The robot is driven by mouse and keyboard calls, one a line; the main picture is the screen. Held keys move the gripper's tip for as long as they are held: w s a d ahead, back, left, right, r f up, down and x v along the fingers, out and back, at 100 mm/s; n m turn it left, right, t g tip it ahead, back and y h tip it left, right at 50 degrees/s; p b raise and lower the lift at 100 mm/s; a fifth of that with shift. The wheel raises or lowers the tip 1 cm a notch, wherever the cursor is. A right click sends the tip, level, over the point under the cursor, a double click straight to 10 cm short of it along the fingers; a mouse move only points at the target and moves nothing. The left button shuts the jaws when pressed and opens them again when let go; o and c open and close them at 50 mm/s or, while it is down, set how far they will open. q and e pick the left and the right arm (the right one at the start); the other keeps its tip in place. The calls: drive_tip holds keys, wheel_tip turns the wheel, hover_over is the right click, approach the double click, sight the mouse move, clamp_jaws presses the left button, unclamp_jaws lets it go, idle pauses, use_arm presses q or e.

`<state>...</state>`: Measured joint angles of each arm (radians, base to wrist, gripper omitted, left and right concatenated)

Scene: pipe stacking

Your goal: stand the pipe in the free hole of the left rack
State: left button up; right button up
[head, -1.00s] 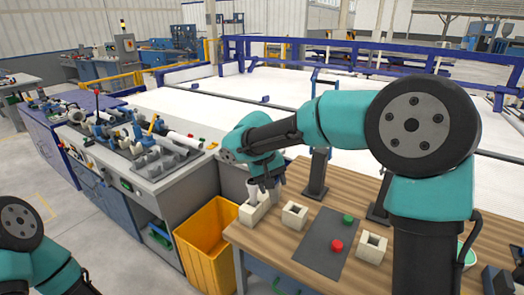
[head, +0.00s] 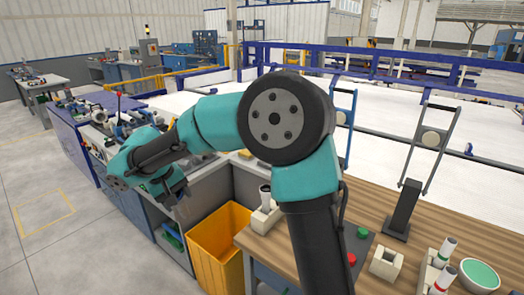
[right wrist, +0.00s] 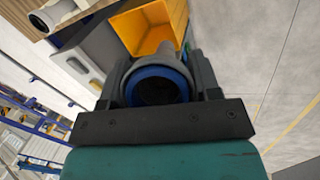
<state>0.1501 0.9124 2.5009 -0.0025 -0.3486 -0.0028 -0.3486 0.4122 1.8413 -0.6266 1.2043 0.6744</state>
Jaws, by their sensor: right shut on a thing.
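My right gripper (head: 180,197) hangs left of the wooden table, beyond its edge. In the right wrist view its fingers (right wrist: 160,85) are shut on a pale pipe with a blue ring (right wrist: 159,71) at its open end. The left rack (head: 260,225) is a cream block at the table's left end. A white pipe with a dark opening (head: 265,196) stands upright in it; its free hole cannot be made out. The held pipe is clear of this rack. My left gripper is not in view.
A yellow bin (head: 218,250) stands on the floor beside the table. A cream square holder (head: 386,263) and another rack with pipes (head: 433,276) are farther right, near a green bowl (head: 479,275). Red (head: 351,259) and green (head: 363,233) buttons lie between. A cluttered grey workbench is behind my gripper.

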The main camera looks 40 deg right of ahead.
drive_tip(key=shift+a, duration=0.25)
drive_tip(key=shift+d, duration=0.1)
drive_tip(key=w+d+n+g, duration=0.1)
drive_tip(key=w+d+n, duration=0.2)
drive_tip(key=d, duration=0.9)
drive_tip(key=w+d+n+g, duration=0.1)
drive_tip(key=w+d+n, duration=0.2)
drive_tip(key=d, duration=0.8)
drive_tip(key=s+d+n, duration=0.2)
drive_tip(key=d, duration=0.9)
drive_tip(key=s+d+f+n+h, duration=0.1)
drive_tip(key=s+d+n, duration=0.1)
drive_tip(key=d, duration=0.9)
drive_tip(key=shift+s+f+n+g, duration=0.15)
drive_tip(key=shift+s+n+g, duration=0.25)
drive_tip(key=shift+n, duration=0.3)
drive_tip(key=shift+f, duration=0.15)
